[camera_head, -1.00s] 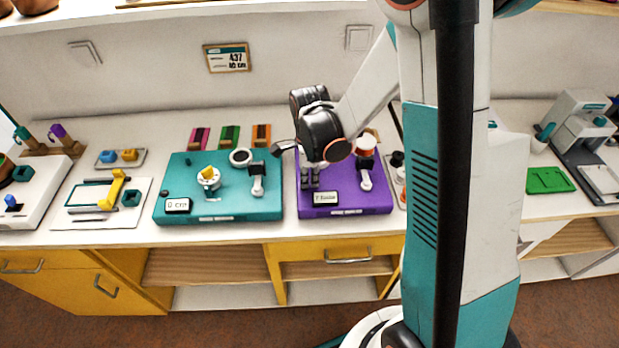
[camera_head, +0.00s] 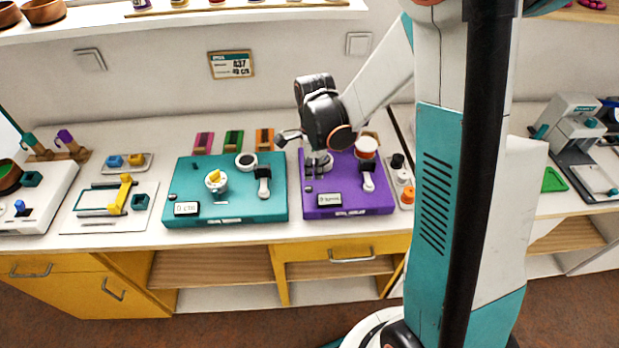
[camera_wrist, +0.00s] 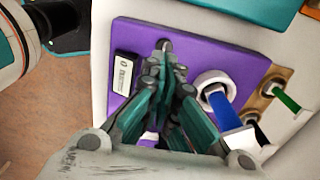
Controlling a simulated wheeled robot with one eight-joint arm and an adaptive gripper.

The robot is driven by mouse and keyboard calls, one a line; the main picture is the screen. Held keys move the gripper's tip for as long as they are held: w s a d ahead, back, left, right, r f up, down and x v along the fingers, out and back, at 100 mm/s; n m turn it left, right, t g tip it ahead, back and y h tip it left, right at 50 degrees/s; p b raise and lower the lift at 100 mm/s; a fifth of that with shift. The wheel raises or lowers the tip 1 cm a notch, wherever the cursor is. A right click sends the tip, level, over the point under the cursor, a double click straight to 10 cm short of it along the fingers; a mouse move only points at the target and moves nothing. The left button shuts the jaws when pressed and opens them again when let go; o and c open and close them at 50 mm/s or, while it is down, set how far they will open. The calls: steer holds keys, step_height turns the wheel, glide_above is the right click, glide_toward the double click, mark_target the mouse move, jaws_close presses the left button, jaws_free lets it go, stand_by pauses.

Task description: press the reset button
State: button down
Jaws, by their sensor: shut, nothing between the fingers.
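The purple board (camera_head: 345,209) lies on the counter, with a small display (camera_head: 329,199) at its front left. The wrist view shows this display (camera_wrist: 124,75) starting with 0. A small dark button (camera_head: 308,189), which I take as the reset button, sits behind and left of the display. It shows as a grey round knob (camera_wrist: 164,45) in the wrist view. My gripper (camera_head: 317,168) is over the board's left part, behind the button. In the wrist view my gripper (camera_wrist: 168,72) has its fingers together and empty, tips close to the knob; contact cannot be told.
A white-ringed lever (camera_head: 368,181) stands on the board's right part. A teal board (camera_head: 240,213) with a dial and lever lies to the left. Several small knobs stand on a strip (camera_head: 407,203) at the right. The counter's front edge is clear.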

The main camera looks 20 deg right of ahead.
step_height(320, 180, up, 8)
steer(key=p, duration=0.2)
steer(key=shift+d, duration=0.2)
